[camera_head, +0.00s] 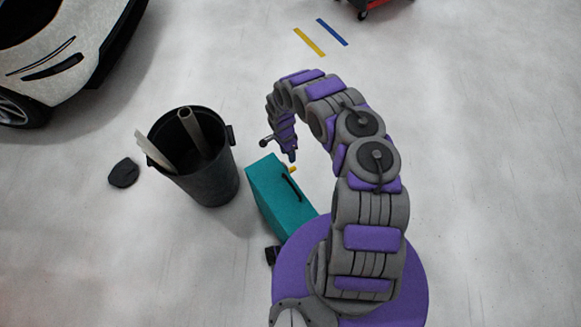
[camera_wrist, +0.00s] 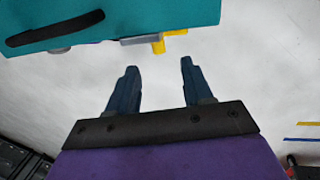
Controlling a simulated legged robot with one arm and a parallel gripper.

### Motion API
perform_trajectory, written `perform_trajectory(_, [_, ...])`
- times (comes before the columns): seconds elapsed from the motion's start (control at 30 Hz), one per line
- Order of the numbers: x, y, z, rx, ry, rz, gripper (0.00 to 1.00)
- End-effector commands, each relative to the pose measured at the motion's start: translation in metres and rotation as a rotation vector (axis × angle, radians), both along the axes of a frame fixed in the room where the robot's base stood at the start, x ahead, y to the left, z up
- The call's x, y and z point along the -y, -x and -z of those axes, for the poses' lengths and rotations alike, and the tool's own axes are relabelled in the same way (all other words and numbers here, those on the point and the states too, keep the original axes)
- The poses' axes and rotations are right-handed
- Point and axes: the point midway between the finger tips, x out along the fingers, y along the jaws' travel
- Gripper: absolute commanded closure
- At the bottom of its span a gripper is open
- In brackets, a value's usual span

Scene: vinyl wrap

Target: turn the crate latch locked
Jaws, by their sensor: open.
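The teal crate (camera_head: 272,192) stands on the floor left of my arm, with a black handle on its top. In the wrist view the crate (camera_wrist: 180,14) fills the top edge, with its black handle (camera_wrist: 55,27) at the left. A yellow latch (camera_wrist: 160,46) sticks out from the crate's side beside a grey plate; in the head view it is a small yellow piece (camera_head: 292,169). My gripper (camera_wrist: 156,66) is open and empty, its two dark blue fingers pointing toward the latch and apart from it. In the head view my gripper (camera_head: 292,156) is just above the crate's far end.
A black bin (camera_head: 212,180) with long rolls in it stands left of the crate. A dark lump (camera_head: 124,173) lies on the floor beside the bin. A white car (camera_head: 75,45) is at the upper left. The floor to the right is clear.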

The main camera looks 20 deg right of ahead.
Motion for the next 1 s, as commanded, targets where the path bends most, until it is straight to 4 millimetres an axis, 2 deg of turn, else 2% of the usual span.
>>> perform_trajectory(0.03, [0.004, 0.003, 0.013, -0.002, -0.003, 0.003, 0.49])
perform_trajectory(0.2, [0.007, 0.01, 0.045, -0.004, -0.005, 0.003, 0.49])
perform_trajectory(0.5, [0.004, 0.016, 0.086, 0.0, 0.005, 0.0, 0.49])
perform_trajectory(0.7, [0.008, 0.018, 0.096, 0.0, 0.002, 0.0, 0.49])
perform_trajectory(1.0, [0.009, 0.018, 0.097, 0.0, 0.0, 0.001, 0.51])
